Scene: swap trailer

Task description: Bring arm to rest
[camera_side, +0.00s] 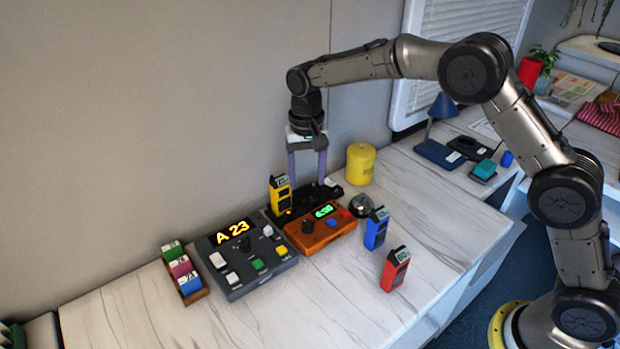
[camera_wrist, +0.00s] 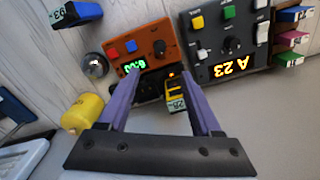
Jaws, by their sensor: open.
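My gripper (camera_side: 307,178) hangs pointing down above the back of the table, with its two purple fingers apart and nothing between them. In the wrist view, the fingertips (camera_wrist: 161,78) are on either side of the space over the dock. A yellow handset (camera_side: 281,196) stands upright at the left end of the black dock (camera_side: 316,194). It also shows in the wrist view (camera_wrist: 176,96), close to one finger; I cannot tell whether they touch. A blue handset (camera_side: 376,229) and a red handset (camera_side: 395,269) stand on the table to the right.
An orange box (camera_side: 305,238) with a green display and a dark console (camera_side: 241,270) reading "A 23" sit in front of the dock. A yellow canister (camera_side: 361,164) and silver bell (camera_side: 361,206) are right of it. A cartridge rack (camera_side: 195,296) is far left. The front table is clear.

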